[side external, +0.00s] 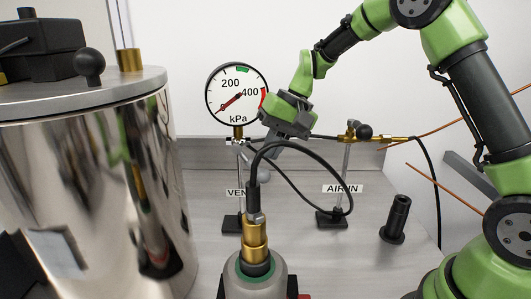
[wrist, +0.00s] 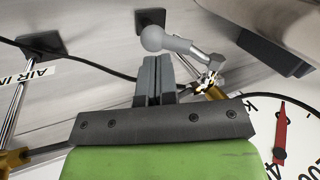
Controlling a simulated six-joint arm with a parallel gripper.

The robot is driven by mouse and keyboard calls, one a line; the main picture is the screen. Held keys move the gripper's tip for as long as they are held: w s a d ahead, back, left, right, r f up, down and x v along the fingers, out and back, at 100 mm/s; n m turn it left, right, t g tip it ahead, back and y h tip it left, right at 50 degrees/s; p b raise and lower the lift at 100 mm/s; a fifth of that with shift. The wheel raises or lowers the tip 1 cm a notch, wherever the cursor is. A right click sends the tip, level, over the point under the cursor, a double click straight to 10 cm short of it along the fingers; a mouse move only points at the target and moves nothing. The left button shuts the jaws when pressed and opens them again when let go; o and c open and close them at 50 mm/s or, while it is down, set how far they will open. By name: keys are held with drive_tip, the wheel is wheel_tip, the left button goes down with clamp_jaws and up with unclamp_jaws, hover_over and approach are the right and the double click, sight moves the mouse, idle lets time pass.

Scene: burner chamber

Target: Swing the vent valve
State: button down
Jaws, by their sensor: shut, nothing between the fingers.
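The vent valve sits at the post below the gauge, above the partly covered VENT label (side external: 236,193). In the wrist view its grey lever (wrist: 190,47) ends in a round grey knob (wrist: 154,38) and joins a metal body (wrist: 208,85). In the side external view the grey knob (side external: 263,174) shows behind the black hose, and the rest of the lever is mostly hidden. My gripper (side external: 272,148) points down beside the valve. In the wrist view its fingers (wrist: 153,62) are shut and empty, with tips close to the lever and knob; I cannot tell whether they touch.
The kPa gauge (side external: 237,93) stands beside my gripper, its red needle toward 0. The AIR IN valve (side external: 365,131) with a black knob is to the right. A black hose (side external: 318,155) loops in front. A shiny chamber (side external: 85,190) fills the left; a black cylinder (side external: 397,218) stands right.

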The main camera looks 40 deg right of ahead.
sight(255, 169)
drive_tip(key=shift+w+a+f, duration=0.35)
drive_tip(key=shift+a+f, duration=0.25)
drive_tip(key=shift+f+t+y, duration=0.45)
drive_tip(key=shift+t+y, duration=0.15)
drive_tip(key=shift+y, duration=0.1)
drive_tip(key=shift+w+f+t, duration=0.1)
drive_tip(key=shift+f+t, duration=0.15)
drive_tip(key=shift+t, duration=0.05)
drive_tip(key=shift+a+f+y, duration=0.15)
drive_tip(key=shift+y, duration=0.25)
drive_tip(key=shift+x, duration=1.2)
drive_tip(key=shift+w+f, duration=0.15)
drive_tip(key=shift+w, duration=0.1)
